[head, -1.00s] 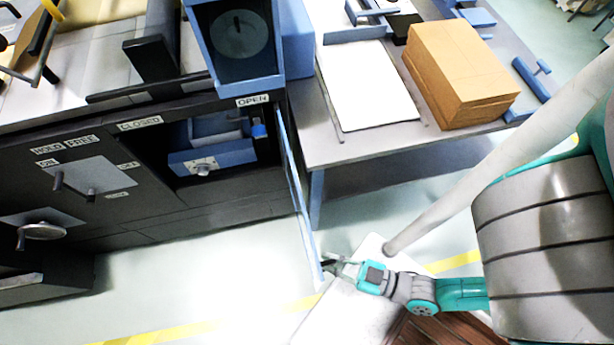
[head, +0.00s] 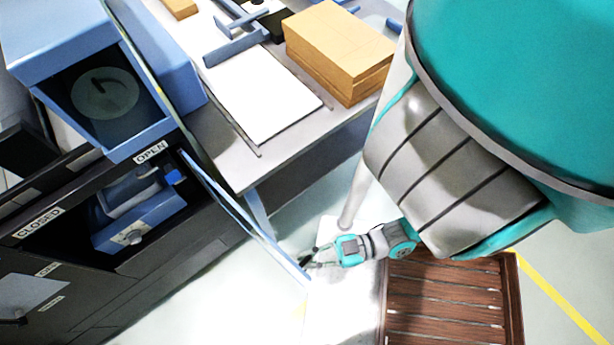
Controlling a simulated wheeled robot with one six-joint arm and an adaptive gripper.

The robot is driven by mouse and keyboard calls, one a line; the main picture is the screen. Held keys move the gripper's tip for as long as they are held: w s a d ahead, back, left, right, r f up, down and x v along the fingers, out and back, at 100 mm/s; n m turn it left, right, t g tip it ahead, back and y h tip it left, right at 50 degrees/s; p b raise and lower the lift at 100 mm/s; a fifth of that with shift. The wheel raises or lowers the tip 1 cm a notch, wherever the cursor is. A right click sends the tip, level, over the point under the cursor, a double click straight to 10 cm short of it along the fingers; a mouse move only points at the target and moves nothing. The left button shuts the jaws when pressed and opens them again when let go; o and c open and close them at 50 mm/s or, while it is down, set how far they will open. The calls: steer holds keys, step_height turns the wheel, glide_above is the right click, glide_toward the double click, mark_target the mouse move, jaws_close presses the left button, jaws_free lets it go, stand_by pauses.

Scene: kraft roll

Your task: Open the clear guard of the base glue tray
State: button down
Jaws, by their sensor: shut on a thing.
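The clear guard (head: 243,217) is swung out from the dark machine front and shows nearly edge-on as a thin blue-edged panel. Its hinge side is by the OPEN label (head: 151,153). My gripper (head: 308,261) is shut on the guard at its free outer end; the exact contact is small and hard to make out. The base glue tray (head: 140,232), a blue box with a round knob on its front, sits in the uncovered opening. The CLOSED label (head: 39,222) is at the other side of the opening.
A grey table (head: 222,155) with a white sheet (head: 262,95) and a cardboard stack (head: 340,50) stands right of the guard. A brown slatted pallet (head: 445,300) lies near my arm. Pale floor (head: 215,295) is clear in front of the machine.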

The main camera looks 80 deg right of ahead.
steer(key=c, duration=1.2)
jaws_free()
steer(key=shift+s+a, duration=0.1)
steer(key=shift+s, duration=0.05)
steer(key=v, duration=1.2)
